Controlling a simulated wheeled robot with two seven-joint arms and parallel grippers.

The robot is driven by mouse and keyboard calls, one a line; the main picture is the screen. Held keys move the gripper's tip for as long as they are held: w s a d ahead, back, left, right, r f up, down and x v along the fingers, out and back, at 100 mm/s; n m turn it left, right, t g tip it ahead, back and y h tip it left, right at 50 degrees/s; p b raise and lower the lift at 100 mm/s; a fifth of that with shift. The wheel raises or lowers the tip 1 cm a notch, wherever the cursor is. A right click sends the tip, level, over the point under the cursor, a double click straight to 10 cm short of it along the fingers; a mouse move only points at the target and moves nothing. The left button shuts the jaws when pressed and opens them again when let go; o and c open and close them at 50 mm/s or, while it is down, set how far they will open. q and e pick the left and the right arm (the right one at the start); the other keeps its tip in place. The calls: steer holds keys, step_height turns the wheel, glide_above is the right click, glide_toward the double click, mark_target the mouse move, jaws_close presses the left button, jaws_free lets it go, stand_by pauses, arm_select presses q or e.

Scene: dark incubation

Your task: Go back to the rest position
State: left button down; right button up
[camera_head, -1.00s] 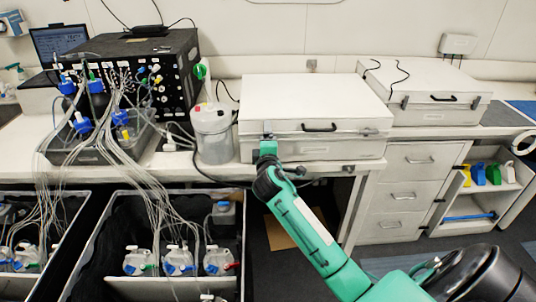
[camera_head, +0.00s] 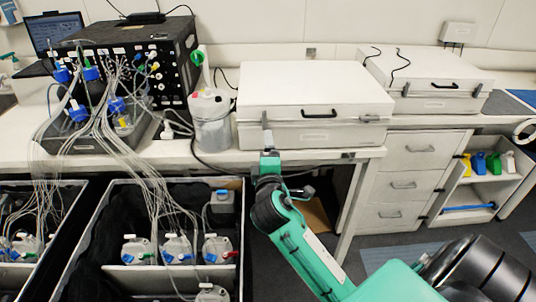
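My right arm comes in from the lower right. Its gripper (camera_head: 267,138) points away from me at the left front of a white case (camera_head: 315,100) on the counter. The gripper is seen from behind and its fingers are narrow and partly hidden, so I cannot tell whether it is open or touches the case. The case's lid looks down, with a dark handle on its front. My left gripper is not in view.
The white counter (camera_head: 210,165) runs below the gripper. A white jug (camera_head: 211,120) stands left of the gripper, beside a black box (camera_head: 150,60) with many tubes. A second white case (camera_head: 428,78) sits at right. Bins with bottles (camera_head: 135,250) are at lower left.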

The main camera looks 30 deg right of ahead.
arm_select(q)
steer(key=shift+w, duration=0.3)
arm_select(e)
steer(key=shift+f, duration=0.1)
steer(key=s+a+f+m+g+y, duration=0.2)
steer(key=s+f+m+g, duration=0.1)
steer(key=s+f, duration=0.4)
steer(key=s+a+f+m+g+y, duration=0.3)
steer(key=s+f, duration=0.3)
steer(key=f, duration=0.3)
steer(key=s+a+f+m+g+y, duration=0.2)
steer(key=s+a+f+g, duration=0.15)
steer(key=s, duration=0.45)
steer(key=s+a+f+m+g+y, duration=0.2)
steer(key=s+a+f+g+y, duration=0.15)
steer(key=s, duration=0.55)
step_height(320, 180, down, 30)
steer(key=h+p, duration=0.1)
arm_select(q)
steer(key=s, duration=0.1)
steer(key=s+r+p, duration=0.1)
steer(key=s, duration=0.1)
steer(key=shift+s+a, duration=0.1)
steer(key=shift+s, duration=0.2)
arm_select(e)
steer(key=s+d+f+g, duration=0.1)
steer(key=s+d+f, duration=0.2)
steer(key=s+f, duration=1.4)
steer(key=shift+s+f+n, duration=0.4)
steer(key=shift+s, duration=0.4)
